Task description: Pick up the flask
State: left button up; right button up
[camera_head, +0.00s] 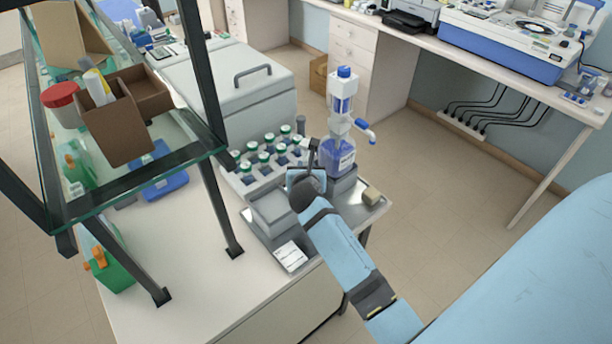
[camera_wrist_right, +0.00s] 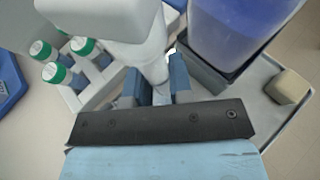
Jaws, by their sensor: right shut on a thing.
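My right gripper (camera_head: 310,160) comes in over the tray at the bench's near right corner. In the wrist view its two fingers (camera_wrist_right: 155,88) are shut on the narrow stem of a whitish flask (camera_wrist_right: 128,27), whose wider part fills the upper left. In the head view the gripper hides most of the flask, so its full shape cannot be told. Just right of the gripper stands a bottle of blue-violet liquid (camera_head: 340,160) with a tall white and blue dispenser top (camera_head: 343,98). It also shows in the wrist view (camera_wrist_right: 235,28). My left gripper is not in view.
A white rack (camera_head: 240,183) of green-capped vials is left of the gripper. The metal tray (camera_head: 374,212) holds a beige block (camera_head: 371,196) and a grey box (camera_head: 272,212). A glass shelf (camera_head: 160,178) on dark posts stands at left. The bench front (camera_head: 190,290) is clear.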

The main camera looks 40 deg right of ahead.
notch_tip(320, 180, up, 17)
jog(key=shift+f, duration=0.15)
jog(key=shift+a+r, duration=0.25)
jog(key=s+a+f+n+t+y, duration=0.1)
jog(key=s+a+f+n+y, duration=0.2)
jog(key=s+a, duration=0.2)
jog(key=s+a+f+n+t+y, duration=0.1)
jog(key=s+a+f+n+y, duration=0.2)
jog(key=s+a, duration=0.3)
jog(key=shift+a+n+t+y, duration=0.3)
jog(key=shift+a+n+y, duration=0.2)
jog(key=shift+y, duration=0.3)
jog(key=shift+f, duration=0.1)
